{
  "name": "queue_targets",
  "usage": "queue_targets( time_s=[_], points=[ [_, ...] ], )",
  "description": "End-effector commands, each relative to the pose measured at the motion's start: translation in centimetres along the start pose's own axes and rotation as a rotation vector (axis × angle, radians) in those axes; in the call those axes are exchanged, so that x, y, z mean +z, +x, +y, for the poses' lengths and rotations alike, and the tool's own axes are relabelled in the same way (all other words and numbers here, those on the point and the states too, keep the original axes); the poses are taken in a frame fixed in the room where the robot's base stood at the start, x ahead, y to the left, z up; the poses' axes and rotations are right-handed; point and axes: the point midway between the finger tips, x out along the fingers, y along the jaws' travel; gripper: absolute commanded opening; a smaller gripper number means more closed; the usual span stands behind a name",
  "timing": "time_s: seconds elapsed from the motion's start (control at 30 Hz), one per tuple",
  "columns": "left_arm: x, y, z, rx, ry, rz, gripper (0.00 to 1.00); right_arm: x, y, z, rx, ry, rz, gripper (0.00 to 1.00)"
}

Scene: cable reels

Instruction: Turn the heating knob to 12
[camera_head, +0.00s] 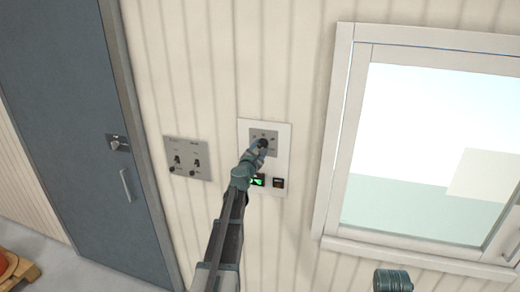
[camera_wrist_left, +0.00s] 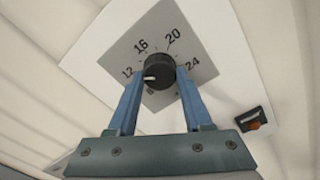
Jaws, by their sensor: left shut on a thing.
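The heating knob (camera_wrist_left: 161,66) is a round black dial on a grey plate (camera_wrist_left: 205,73) marked 12, 16, 20 and 24. Its white pointer mark (camera_wrist_left: 150,79) faces left and slightly down, just below the direction of the 12. My left gripper (camera_wrist_left: 160,77) is shut on the knob, one blue finger on each side. In the head view the left gripper (camera_head: 261,146) reaches up to the plate and covers part of the knob. My right gripper does not show clearly; only a teal piece of my own arm shows at the bottom.
The plate sits on a white panel (camera_head: 284,150) with a lit green display (camera_head: 258,181) and a small red-and-black switch (camera_head: 278,183) below. A grey switch plate (camera_head: 187,159) is to the left, then a grey door (camera_head: 65,110). A window (camera_head: 430,150) is at right.

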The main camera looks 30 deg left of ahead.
Motion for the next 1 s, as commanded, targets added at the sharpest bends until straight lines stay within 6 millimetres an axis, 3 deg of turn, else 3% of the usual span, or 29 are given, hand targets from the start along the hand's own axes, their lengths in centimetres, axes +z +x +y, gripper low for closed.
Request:
queue_targets(
  time_s=[0.67, 0.7, 0.87, 1.0],
  points=[
    [-0.05, -0.20, -0.13, -0.001, -0.056, 0.000, 0.00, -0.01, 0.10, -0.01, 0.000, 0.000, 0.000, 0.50],
    [-0.05, -0.21, -0.13, -0.001, -0.056, 0.000, 0.52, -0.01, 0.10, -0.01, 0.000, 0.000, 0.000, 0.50],
    [-0.04, -0.16, -0.11, -0.001, -0.057, 0.000, 0.80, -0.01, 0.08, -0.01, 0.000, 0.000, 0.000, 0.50],
    [-0.02, -0.11, -0.09, -0.001, -0.057, 0.000, 0.80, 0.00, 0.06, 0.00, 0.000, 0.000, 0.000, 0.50]
  ],
)
